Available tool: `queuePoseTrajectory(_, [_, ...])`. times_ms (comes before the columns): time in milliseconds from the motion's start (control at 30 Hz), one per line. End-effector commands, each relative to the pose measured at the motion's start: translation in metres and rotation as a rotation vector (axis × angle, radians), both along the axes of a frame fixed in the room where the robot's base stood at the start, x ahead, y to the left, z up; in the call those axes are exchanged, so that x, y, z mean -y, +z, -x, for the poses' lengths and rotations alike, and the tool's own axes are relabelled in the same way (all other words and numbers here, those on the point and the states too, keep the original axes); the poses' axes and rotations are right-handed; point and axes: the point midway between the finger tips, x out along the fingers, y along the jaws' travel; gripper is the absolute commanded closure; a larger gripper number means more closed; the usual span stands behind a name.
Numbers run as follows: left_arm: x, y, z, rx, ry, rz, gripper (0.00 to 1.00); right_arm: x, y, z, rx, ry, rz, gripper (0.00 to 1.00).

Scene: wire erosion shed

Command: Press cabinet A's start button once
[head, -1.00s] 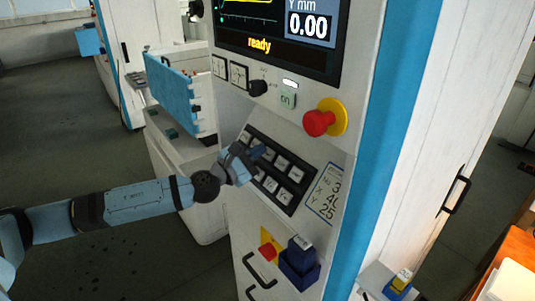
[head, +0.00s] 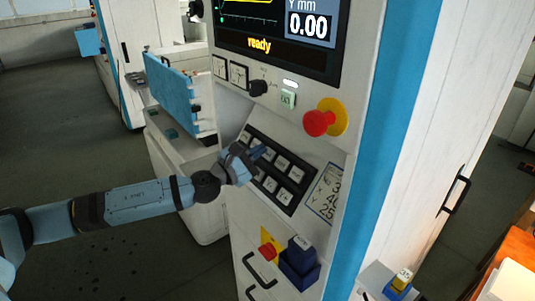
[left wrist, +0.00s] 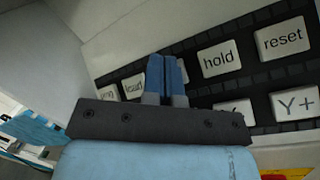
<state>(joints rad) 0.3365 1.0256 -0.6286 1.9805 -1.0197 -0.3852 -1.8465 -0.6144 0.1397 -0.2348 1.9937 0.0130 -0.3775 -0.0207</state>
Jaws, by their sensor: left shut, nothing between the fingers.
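Cabinet A's likely front (head: 225,140) carries a sloping black key panel (head: 270,187) with two rows of pale keys. I cannot read a start label in either view. My left gripper (head: 258,154) is shut and empty, with its fingertips over the upper row near its left end. In the left wrist view the shut blue fingers (left wrist: 167,75) stand between the load key (left wrist: 133,87) and the hold key (left wrist: 218,57), hiding what lies behind them. Whether the tips touch a key I cannot tell. My right gripper is not in view.
Above the panel are a screen reading "ready" (head: 259,44), a black knob (head: 258,88), a green on button (head: 288,98) and a red mushroom button (head: 318,123) on yellow. The reset key (left wrist: 284,37) lies right of hold. A blue holder (head: 299,268) juts out below.

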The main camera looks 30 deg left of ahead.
Motion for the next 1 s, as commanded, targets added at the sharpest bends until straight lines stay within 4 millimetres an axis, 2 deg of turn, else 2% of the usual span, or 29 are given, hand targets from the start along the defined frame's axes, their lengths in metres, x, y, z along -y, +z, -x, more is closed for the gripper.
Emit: queuePoseTrajectory(1000, [0.0041,-0.0073,-0.0094,0.0,0.0,0.0,1.0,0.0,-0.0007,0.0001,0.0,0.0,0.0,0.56])
